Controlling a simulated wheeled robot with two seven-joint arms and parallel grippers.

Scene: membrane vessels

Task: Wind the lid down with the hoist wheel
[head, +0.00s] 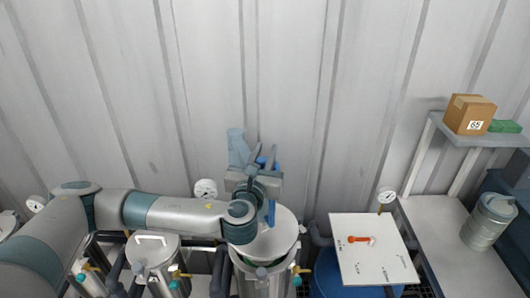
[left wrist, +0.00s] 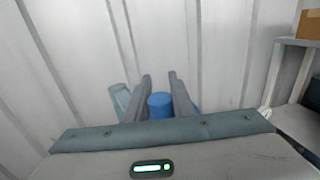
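The round light-grey lid (head: 275,234) sits over a metal vessel (head: 262,282) at the lower middle of the head view; a dark green strip shows under its near edge. Above it is the blue hoist wheel (head: 271,212), mostly hidden behind my left gripper (head: 263,157). In the left wrist view, a blue knob (left wrist: 160,106) fills the gap between the two grey fingers of the left gripper (left wrist: 161,88) and appears to touch both. A pale blue part (left wrist: 120,98) of the hoist stands left of the fingers. My right gripper is not in view.
A second vessel with a handled lid (head: 153,248) stands left, under my left arm. Gauges (head: 206,190) and pipes surround the vessels. A white board (head: 373,250) with an orange-red item (head: 358,239) lies right. A shelf with a carton (head: 470,114) stands farther right. The corrugated wall is close behind.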

